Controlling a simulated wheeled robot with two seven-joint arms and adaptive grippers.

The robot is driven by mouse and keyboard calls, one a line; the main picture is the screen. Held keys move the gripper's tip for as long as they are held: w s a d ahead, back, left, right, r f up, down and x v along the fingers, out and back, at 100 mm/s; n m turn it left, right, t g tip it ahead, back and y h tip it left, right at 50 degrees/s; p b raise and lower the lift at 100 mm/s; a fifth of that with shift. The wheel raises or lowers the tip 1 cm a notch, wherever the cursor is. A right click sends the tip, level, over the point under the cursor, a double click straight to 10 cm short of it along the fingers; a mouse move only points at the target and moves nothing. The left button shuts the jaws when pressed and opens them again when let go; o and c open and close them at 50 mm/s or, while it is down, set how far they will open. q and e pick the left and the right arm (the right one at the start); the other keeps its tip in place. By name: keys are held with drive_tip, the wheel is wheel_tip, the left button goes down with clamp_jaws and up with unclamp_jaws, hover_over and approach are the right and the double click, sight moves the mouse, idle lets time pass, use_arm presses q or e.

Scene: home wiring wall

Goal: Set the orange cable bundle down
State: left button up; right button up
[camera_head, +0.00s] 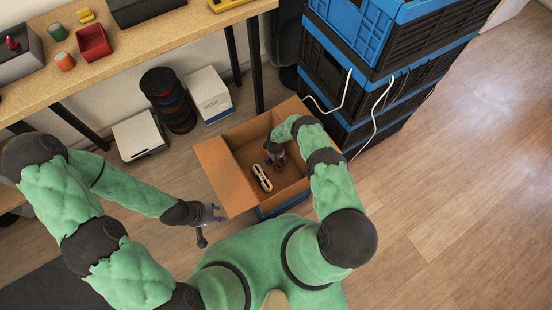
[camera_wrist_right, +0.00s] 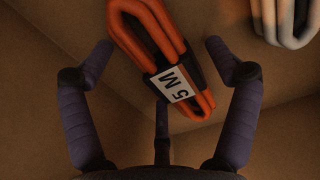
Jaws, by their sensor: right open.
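The orange cable bundle (camera_wrist_right: 158,55) has a black band and a white "5 M" label. In the right wrist view it lies between the spread fingers of my right gripper (camera_wrist_right: 160,46), with visible gaps on both sides. My right arm reaches into an open cardboard box (camera_head: 225,172), with the right gripper (camera_head: 275,153) low inside it. In the head view the orange bundle (camera_head: 281,162) is mostly hidden by this gripper. My left gripper (camera_head: 212,226) is outside the box, at its left, with its fingers apart and empty.
A white cable bundle (camera_head: 262,178) lies in the box beside the orange one; it also shows in the right wrist view (camera_wrist_right: 284,22). Stacked blue and black crates (camera_head: 345,85) stand right of the box. A wooden bench (camera_head: 130,62) is at the upper left. Floor at right is clear.

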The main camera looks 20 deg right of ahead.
wheel_tip(320, 180, up, 12)
drive_tip(key=p, duration=0.6)
drive_tip(key=s+a+r+y, duration=0.3)
drive_tip(key=s+a+r, duration=0.2)
drive_tip(key=a+r, duration=0.25)
drive_tip(key=s+a+r+m, duration=0.2)
drive_tip(key=s+a+r, duration=0.1)
drive_tip(key=s+r, duration=0.5)
drive_tip(key=s+a+r+m+y, duration=0.1)
drive_tip(key=s+a+r+m, duration=0.1)
drive_tip(key=s+r, duration=0.7)
drive_tip(key=s+a, duration=0.1)
drive_tip(key=s, duration=0.1)
drive_tip(key=shift+s+a+r, duration=0.25)
drive_tip(key=shift+s+r, duration=0.05)
drive_tip(key=shift+s, duration=0.05)
